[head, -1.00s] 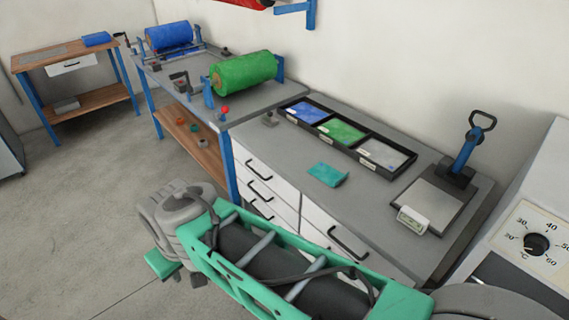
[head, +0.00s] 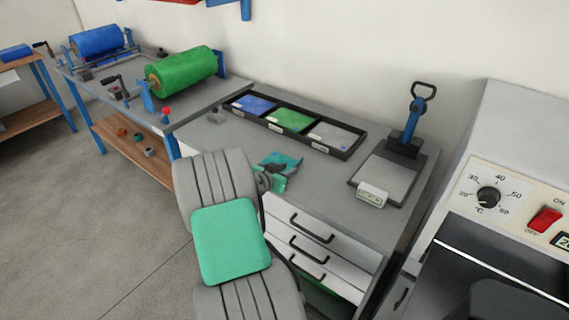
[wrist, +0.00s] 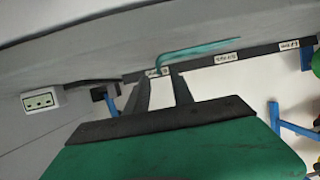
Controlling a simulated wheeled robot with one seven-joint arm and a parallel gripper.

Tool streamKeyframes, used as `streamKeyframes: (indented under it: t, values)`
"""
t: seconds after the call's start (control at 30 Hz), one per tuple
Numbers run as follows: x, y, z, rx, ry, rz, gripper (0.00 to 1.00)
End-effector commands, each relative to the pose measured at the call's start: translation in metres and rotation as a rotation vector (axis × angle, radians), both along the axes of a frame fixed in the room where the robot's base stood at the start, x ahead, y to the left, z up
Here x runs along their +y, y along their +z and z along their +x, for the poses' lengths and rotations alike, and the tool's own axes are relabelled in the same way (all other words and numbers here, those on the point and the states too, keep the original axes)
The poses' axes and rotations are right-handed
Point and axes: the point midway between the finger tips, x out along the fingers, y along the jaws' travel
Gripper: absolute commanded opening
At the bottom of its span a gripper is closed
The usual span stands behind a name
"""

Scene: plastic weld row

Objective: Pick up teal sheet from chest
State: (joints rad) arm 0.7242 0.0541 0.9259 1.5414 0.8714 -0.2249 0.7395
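The teal sheet (head: 287,160) lies on the grey top of the chest (head: 225,138), in front of the row of trays. My gripper (head: 266,170) is right at its near side in the head view, and my arm partly hides the area. In the wrist view the sheet (wrist: 205,47) shows nearly edge-on, just beyond my fingertips (wrist: 160,76). The two dark fingers stand apart with a gap between them, and one end of the sheet shows at that gap. I cannot tell whether they touch it.
A black three-part tray (head: 290,122) with blue, green and grey contents lies behind the sheet. A scale with a display (head: 371,196) and a blue-handled press (head: 412,125) stand right. A green roll (head: 185,70) is on the left bench.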

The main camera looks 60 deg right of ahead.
Motion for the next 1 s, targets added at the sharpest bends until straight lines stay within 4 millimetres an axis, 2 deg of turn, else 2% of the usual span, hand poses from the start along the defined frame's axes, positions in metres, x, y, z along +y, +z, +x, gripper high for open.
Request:
streamKeyframes:
  t: [0.1, 0.17, 0.4, 0.77, 1.0]
  values:
    - [-0.019, -0.009, -0.004, 0.000, -0.004, 0.002, 0.29]
    - [-0.025, -0.012, -0.004, 0.001, -0.002, 0.001, 0.29]
    - [-0.028, -0.013, -0.004, 0.000, 0.001, 0.001, 0.29]
    - [-0.027, -0.013, -0.003, 0.000, 0.001, 0.002, 0.00]
    - [-0.027, -0.013, -0.003, 0.000, 0.001, 0.002, 0.00]
